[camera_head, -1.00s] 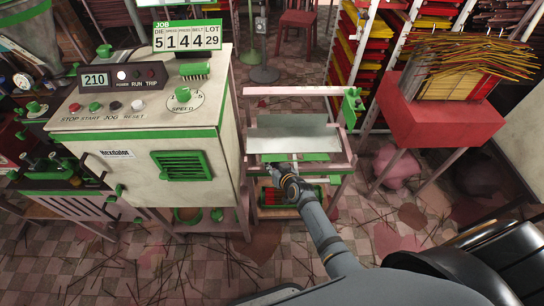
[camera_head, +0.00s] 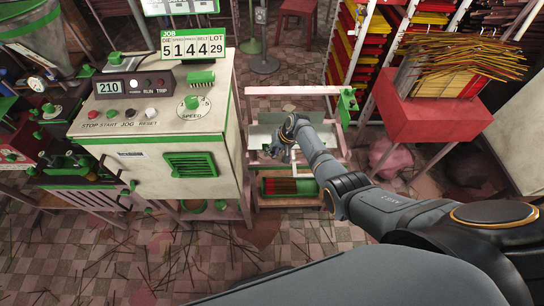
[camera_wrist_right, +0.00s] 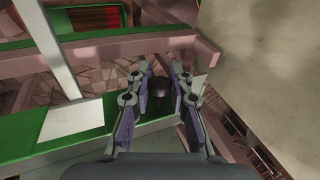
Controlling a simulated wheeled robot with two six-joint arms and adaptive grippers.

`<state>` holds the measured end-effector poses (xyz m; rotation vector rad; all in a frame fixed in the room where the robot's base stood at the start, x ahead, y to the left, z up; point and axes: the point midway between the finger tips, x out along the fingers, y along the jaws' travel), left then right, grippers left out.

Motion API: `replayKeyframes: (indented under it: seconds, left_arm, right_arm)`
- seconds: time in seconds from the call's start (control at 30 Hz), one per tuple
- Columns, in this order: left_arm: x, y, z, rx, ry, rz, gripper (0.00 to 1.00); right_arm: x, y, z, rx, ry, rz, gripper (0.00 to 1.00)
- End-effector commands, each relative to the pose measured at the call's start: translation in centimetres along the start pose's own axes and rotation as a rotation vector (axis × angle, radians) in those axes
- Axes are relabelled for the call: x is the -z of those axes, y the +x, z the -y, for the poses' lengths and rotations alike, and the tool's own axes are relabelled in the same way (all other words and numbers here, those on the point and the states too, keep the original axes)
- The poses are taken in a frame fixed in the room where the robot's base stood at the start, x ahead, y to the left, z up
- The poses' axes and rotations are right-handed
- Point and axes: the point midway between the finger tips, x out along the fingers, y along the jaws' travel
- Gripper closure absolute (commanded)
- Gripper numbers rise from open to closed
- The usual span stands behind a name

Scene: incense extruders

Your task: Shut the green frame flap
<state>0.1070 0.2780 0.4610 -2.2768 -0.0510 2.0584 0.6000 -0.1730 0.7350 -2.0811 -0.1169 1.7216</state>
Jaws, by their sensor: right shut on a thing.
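The flap beside the machine shows in the head view as a pale grey sheet (camera_head: 262,136) with green edging, set in a pink frame (camera_head: 290,91). My right arm covers part of it. In the right wrist view its green border (camera_wrist_right: 60,148) and pale panel (camera_wrist_right: 72,122) lie at the left. My right gripper (camera_head: 275,151) is at the flap's near left part. In the right wrist view its fingers (camera_wrist_right: 160,90) are closed in on a dark round knob (camera_wrist_right: 160,86). Whether the knob is fixed to the flap is hidden. My left gripper is not in view.
The cream machine (camera_head: 140,130) stands close on the left. A red stand (camera_head: 428,108) with loose sticks is at the right. Thin sticks litter the floor.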

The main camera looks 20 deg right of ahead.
Motion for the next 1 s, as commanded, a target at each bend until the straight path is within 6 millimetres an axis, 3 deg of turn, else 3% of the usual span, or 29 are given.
replayKeyframes:
  seconds: [0.03,0.3,0.93,0.97,1.0]
  left_arm:
    - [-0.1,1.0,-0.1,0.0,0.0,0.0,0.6]
    - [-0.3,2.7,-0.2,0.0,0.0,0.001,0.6]
    - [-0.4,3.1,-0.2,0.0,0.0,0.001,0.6]
    - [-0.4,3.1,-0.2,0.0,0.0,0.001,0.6]
    - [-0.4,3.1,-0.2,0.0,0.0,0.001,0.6]
  right_arm:
    - [0.4,0.3,-0.2,-0.001,0.009,0.021,1.0]
    - [0.9,-0.2,0.0,0.0,0.054,0.129,1.0]
    - [1.1,-0.6,0.2,0.0,0.07,0.166,1.0]
    - [1.1,-0.6,0.2,0.0,0.07,0.166,0.76]
    - [1.1,-0.5,0.2,0.0,0.07,0.166,0.7]
